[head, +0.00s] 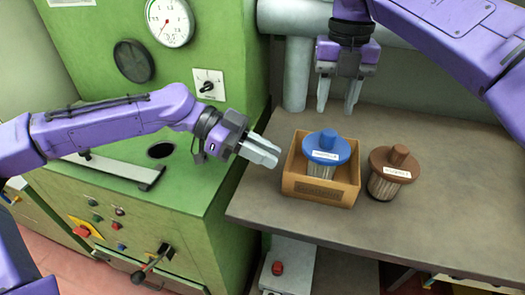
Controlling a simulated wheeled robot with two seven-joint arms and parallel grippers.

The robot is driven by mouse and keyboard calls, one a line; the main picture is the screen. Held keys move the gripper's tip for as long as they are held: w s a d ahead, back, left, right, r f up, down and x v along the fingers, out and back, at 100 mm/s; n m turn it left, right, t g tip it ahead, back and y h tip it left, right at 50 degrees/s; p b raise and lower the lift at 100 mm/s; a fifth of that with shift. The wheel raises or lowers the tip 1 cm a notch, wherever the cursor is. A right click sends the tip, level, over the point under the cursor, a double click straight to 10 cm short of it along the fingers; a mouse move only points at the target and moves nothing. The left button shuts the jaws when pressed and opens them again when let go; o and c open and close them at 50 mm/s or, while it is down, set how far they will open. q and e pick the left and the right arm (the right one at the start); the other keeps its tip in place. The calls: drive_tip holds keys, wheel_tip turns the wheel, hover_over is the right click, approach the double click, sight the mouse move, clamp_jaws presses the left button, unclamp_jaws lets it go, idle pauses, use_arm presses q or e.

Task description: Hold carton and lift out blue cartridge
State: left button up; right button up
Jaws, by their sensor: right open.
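An open cardboard carton (320,193) sits on the grey-brown bench top. The blue cartridge (326,147) stands upright inside it, with a white label on its wide blue cap and a pale ribbed body partly hidden by the carton's front wall. My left gripper (268,151) is just left of the carton, apart from it, pointing right. Its fingers look close together, but the angle hides whether there is a gap. My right gripper (338,101) points down above the bench behind the carton, open and empty, apart from the cartridge.
A brown-capped cartridge (390,171) stands on the bench close to the carton's right side. A green machine (195,165) with a dial gauge (169,21) fills the left. A grey pipe (298,75) stands behind the bench (450,215), whose right part is clear.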

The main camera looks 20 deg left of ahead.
sight(324, 156)
drive_tip(key=shift+s+d, duration=0.1)
use_arm(q)
drive_tip(key=x, duration=1)
drive_tip(key=shift+d+f, duration=0.1)
clamp_jaws()
